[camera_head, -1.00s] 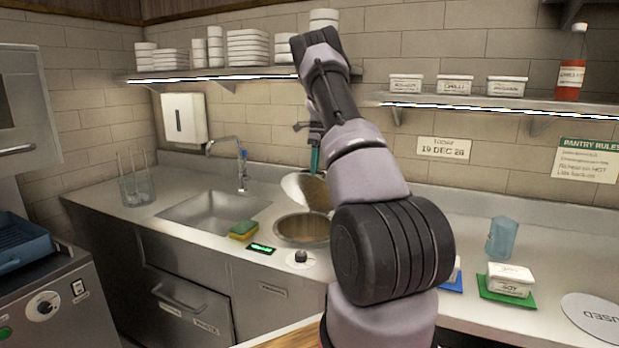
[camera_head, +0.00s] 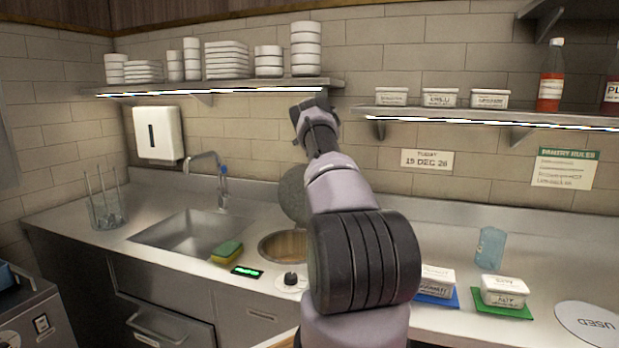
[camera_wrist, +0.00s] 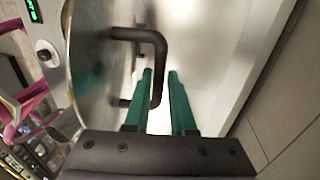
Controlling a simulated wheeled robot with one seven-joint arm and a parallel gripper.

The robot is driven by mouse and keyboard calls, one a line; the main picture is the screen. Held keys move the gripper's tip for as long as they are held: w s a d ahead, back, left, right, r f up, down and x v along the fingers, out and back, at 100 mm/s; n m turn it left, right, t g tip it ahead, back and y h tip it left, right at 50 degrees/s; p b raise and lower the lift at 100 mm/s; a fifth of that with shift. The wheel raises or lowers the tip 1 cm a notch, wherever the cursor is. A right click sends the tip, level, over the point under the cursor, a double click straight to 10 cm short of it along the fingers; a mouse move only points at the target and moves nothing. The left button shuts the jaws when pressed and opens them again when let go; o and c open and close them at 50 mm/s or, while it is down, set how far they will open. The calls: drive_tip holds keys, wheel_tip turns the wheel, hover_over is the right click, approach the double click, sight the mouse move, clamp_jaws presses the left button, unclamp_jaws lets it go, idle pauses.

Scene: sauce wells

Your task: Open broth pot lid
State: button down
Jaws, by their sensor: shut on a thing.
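The broth pot (camera_head: 283,246) is a round well sunk in the counter, with its mouth uncovered and brownish inside. Its lid (camera_head: 292,196) is a grey disc held tilted steeply up above the well, partly hidden behind my arm. In the wrist view the lid (camera_wrist: 92,75) stands at the left, with its dark bar handle (camera_wrist: 152,42) reaching between my fingers. My gripper (camera_wrist: 160,72) has teal fingers and is shut on that handle. In the head view my arm hides the fingers.
A sink (camera_head: 190,233), a yellow-green sponge (camera_head: 227,251) and a knob (camera_head: 290,281) are near the well. A shelf (camera_head: 220,88) with dishes hangs above.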

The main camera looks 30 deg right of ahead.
drive_tip(key=shift+w+d+f, duration=0.25)
drive_tip(key=shift+d+f, duration=0.05)
drive_tip(key=shift+d, duration=0.3)
drive_tip(key=c, duration=0.8)
unclamp_jaws()
drive_tip(key=shift+f, duration=0.1)
drive_tip(key=shift+c, duration=0.2)
drive_tip(key=shift+w+d, duration=0.15)
drive_tip(key=shift+w, duration=0.05)
